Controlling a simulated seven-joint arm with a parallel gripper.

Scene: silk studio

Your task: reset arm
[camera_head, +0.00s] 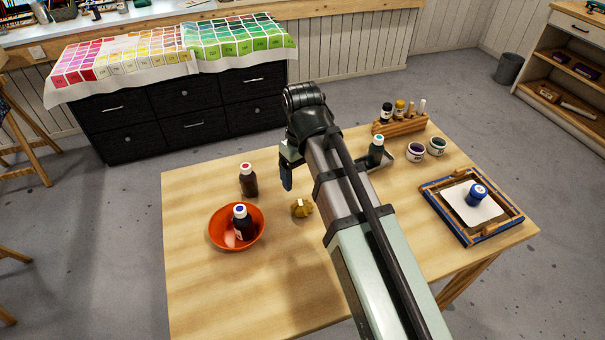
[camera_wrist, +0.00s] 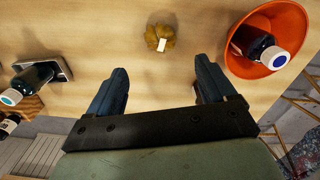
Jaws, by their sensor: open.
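My gripper (camera_wrist: 165,88) is open and empty in the wrist view, its two blue fingers apart above the wooden table (camera_head: 215,305). In the head view my gripper (camera_head: 287,178) hangs over the table's far side, partly hidden by my arm. A small yellow-brown lump with a pale tag (camera_head: 301,208) lies on the table, and it shows beyond the fingertips in the wrist view (camera_wrist: 152,38). An orange bowl (camera_head: 218,236) holds a dark bottle with a blue-marked cap (camera_head: 242,224). A dark bottle with a red-marked cap (camera_head: 248,182) stands behind the bowl.
At the right are a framed screen (camera_head: 462,234) with a blue jar (camera_head: 477,195) on it, two small jars (camera_head: 416,152), (camera_head: 437,146), a dark green bottle (camera_head: 376,150) and a wooden rack (camera_head: 393,128) with bottles. The table's front left is clear.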

